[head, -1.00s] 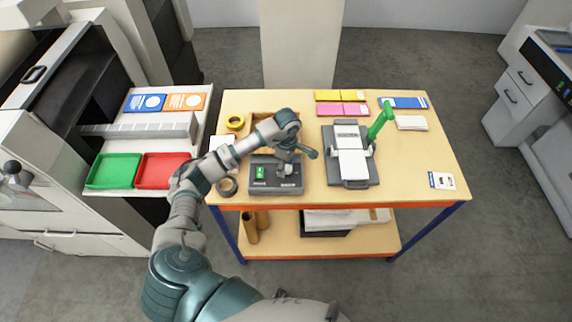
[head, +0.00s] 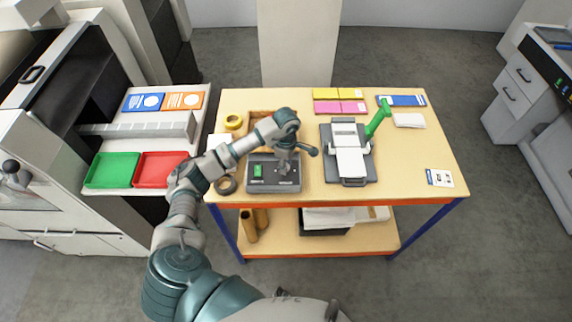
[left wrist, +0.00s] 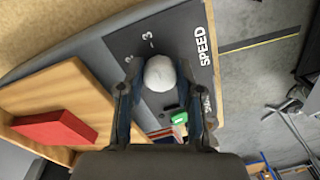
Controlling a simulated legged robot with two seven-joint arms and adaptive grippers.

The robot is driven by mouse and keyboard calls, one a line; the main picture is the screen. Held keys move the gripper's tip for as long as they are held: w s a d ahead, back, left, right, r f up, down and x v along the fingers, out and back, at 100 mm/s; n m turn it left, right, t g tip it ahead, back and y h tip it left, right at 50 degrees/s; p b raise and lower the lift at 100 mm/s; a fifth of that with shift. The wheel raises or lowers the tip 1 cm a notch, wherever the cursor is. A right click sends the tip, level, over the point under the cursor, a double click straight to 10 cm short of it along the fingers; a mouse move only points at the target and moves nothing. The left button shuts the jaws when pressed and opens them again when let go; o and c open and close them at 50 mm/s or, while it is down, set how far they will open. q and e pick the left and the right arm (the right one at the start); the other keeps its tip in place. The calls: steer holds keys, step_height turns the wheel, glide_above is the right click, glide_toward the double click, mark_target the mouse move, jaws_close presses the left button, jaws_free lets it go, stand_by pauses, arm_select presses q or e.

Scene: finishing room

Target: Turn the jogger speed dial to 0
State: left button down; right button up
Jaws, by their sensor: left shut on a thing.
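The jogger (head: 262,187) is a dark grey box near the front left of the wooden table, with a green switch (head: 258,171) on its left side. Its speed dial (left wrist: 160,73) is a pale round knob beside the white word SPEED in the left wrist view. My left gripper (left wrist: 157,78) is shut on the dial from above, one finger on each side. In the head view the left gripper (head: 284,168) is over the jogger's panel and mostly hides the dial. Small scale marks show beside the knob; its pointer is not visible. My right gripper is out of view.
A wooden tray (head: 254,117) stands behind the jogger, with tape rolls (head: 226,185) to the left. Paper pads (head: 340,107) lie at the back. The table's front right is mostly clear.

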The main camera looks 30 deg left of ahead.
arm_select(q)
steer(key=n, duration=0.3)
steer(key=shift+a+b, duration=0.2)
steer(key=shift+b, duration=0.2)
steer(key=n, duration=0.3)
steer(key=shift+f+n+b, duration=0.1)
steer(key=shift+n+b, duration=0.2)
steer(key=shift+b, duration=0.05)
steer(key=n, duration=0.4)
steer(key=shift+n, duration=0.3)
steer(key=n, duration=0.6)
steer(key=shift+s+f+b, duration=0.1)
steer(key=shift+b, duration=0.2)
steer(key=n, duration=0.4)
steer(key=shift+s, duration=0.1)
steer(key=n, duration=0.4)
steer(key=shift+d+t+p, duration=0.1)
steer(key=shift+t+p, duration=0.2)
steer(key=n, duration=0.5)
steer(key=shift+d+n+p, duration=0.1)
steer(key=shift+n+p, duration=0.65)
steer(key=shift+n, duration=1.55)
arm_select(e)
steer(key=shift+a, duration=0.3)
